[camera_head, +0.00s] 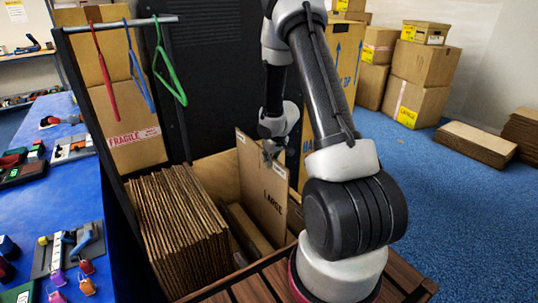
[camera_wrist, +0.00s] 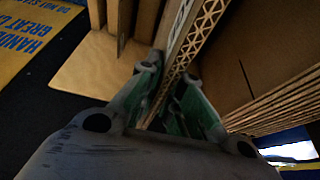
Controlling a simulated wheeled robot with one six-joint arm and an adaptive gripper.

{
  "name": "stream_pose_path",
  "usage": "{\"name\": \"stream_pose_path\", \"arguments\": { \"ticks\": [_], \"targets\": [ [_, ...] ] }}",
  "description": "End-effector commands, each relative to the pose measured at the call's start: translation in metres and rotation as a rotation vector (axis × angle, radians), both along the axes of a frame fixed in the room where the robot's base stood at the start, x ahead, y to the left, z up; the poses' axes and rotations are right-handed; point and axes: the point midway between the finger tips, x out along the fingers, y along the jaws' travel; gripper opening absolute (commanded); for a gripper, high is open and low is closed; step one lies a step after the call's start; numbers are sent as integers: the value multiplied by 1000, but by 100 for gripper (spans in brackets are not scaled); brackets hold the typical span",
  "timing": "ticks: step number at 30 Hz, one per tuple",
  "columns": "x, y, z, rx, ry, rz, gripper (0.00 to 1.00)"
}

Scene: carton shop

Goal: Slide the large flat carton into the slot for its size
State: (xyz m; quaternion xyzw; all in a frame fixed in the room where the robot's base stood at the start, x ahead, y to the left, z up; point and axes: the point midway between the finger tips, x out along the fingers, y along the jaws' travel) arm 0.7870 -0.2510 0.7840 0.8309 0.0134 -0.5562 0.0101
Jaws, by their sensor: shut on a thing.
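The large flat carton (camera_head: 263,190) is a brown sheet with "LARGE" printed on it. It stands upright, slightly tilted, in or just above the right part of the wooden rack (camera_head: 217,172); its lower edge is hidden, so I cannot tell how deep it sits. My gripper (camera_head: 270,152) is shut on its top edge. In the wrist view the gripper's green-padded fingers (camera_wrist: 168,95) close around the corrugated edge of the carton (camera_wrist: 198,40). The left compartment holds a tight stack of flat cartons (camera_head: 180,225). A lower brown piece (camera_head: 250,228) lies just left of the held carton.
A rail with red (camera_head: 103,72), blue (camera_head: 140,68) and green (camera_head: 168,62) hangers stands above the rack. A blue table (camera_head: 70,195) with tools is at left. Boxes (camera_head: 420,75) are stacked at the back right.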

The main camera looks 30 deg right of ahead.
Motion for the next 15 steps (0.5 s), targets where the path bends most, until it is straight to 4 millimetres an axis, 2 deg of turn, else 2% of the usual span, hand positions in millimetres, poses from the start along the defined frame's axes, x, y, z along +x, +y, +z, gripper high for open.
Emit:
{"name": "stream_pose_path", "arguments": {
  "ticks": [15],
  "targets": [
    [1, 0, -46, 0, -1, 0, 0]
  ]
}}
